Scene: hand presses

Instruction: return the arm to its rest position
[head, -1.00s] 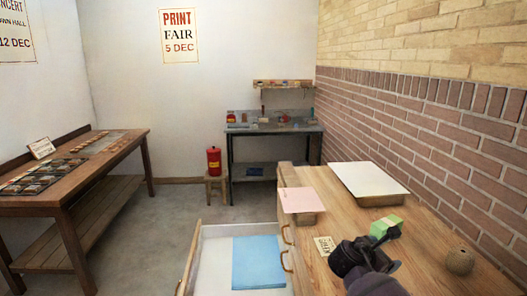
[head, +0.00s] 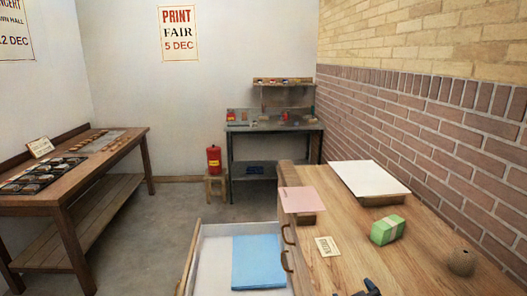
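Only the tip of my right gripper (head: 369,289) shows, dark, at the bottom edge of the head view. It is over or near the front of the wooden worktop (head: 345,262); whether its fingers are apart is not clear. A green block with a pale band (head: 387,230) sits on the worktop, clear of the gripper. My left gripper is not in view.
A small printed card (head: 327,246), a pink sheet on a block (head: 302,199), a white board (head: 369,179) and a round brown ball (head: 461,262) are on the worktop. An open drawer (head: 211,262) at left holds blue paper (head: 258,262). A brick wall stands right.

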